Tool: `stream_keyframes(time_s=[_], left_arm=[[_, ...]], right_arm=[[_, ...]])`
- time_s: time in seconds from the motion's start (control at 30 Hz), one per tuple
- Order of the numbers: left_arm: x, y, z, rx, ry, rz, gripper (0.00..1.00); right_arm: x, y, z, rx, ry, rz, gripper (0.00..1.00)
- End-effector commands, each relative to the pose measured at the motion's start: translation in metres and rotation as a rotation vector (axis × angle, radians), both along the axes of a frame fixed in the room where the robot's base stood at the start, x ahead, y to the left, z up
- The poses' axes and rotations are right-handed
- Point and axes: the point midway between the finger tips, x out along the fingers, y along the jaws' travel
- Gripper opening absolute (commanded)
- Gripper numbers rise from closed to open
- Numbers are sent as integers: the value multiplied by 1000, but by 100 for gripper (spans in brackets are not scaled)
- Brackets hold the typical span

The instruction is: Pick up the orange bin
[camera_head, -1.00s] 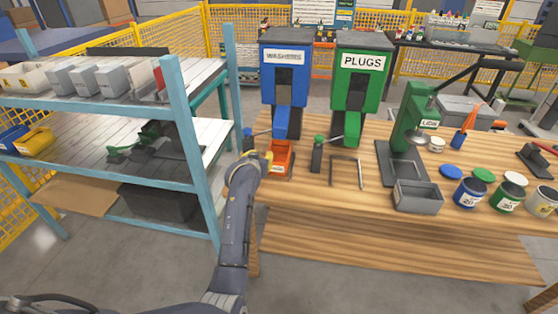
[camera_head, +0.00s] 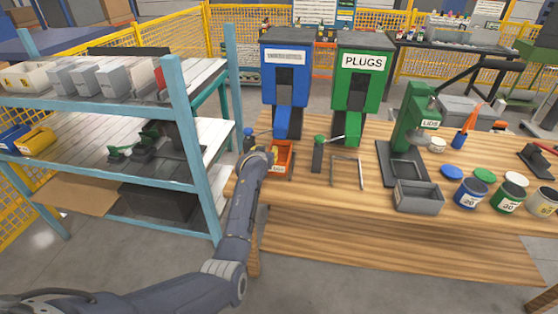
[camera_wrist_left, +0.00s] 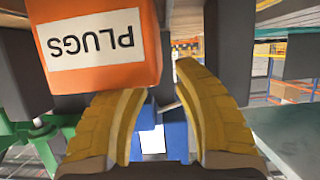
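The orange bin (camera_head: 284,158) sits on the wooden table, in front of the blue dispenser. It has a white label on its front. In the left wrist view the orange bin (camera_wrist_left: 145,75) fills the upper left, with its PLUGS label upside down. My left gripper (camera_wrist_left: 161,82) is open there, its two yellow fingers apart with nothing between them. In the head view my left wrist is just left of the bin and covers part of it; the fingers are mostly hidden. Whether a finger touches the bin I cannot tell. My right gripper is not in view.
Behind the bin stand the blue dispenser (camera_head: 285,75) and the green PLUGS dispenser (camera_head: 358,75). A teal shelf rack (camera_head: 190,150) is close on the left. A grey box (camera_head: 418,197) and several paint cans are on the right. The table front is clear.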

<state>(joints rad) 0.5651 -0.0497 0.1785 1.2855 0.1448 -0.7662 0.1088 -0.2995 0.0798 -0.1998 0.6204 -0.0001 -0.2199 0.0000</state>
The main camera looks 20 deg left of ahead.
Motion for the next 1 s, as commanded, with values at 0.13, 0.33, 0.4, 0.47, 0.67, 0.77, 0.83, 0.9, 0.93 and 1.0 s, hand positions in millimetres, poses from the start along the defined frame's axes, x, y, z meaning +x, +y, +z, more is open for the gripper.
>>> stream_keyframes(time_s=[0.13, 0.33, 0.4, 0.47, 0.67, 0.77, 0.83, 0.9, 0.93, 1.0], left_arm=[[14, 2, -6, 2, 1, 0, 29], [26, 3, -11, 1, 0, 0, 29], [27, 3, -11, 2, 1, 0, 29], [28, 3, -11, 2, 0, 0, 29], [29, 4, -12, 2, 0, 0, 29], [29, 3, -12, 1, 0, 1, 29], [29, 3, -12, 1, 0, 1, 21], [29, 3, -12, 1, 0, 1, 12], [29, 3, -12, 1, 0, 1, 9], [29, 3, -12, 1, 0, 1, 1]], right_arm=[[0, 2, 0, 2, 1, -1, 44], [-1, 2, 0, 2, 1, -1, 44], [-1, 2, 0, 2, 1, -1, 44], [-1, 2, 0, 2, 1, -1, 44], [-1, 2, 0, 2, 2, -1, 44], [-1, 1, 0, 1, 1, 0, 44], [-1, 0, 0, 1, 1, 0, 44], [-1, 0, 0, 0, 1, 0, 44], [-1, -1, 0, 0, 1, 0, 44], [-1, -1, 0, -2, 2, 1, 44]])
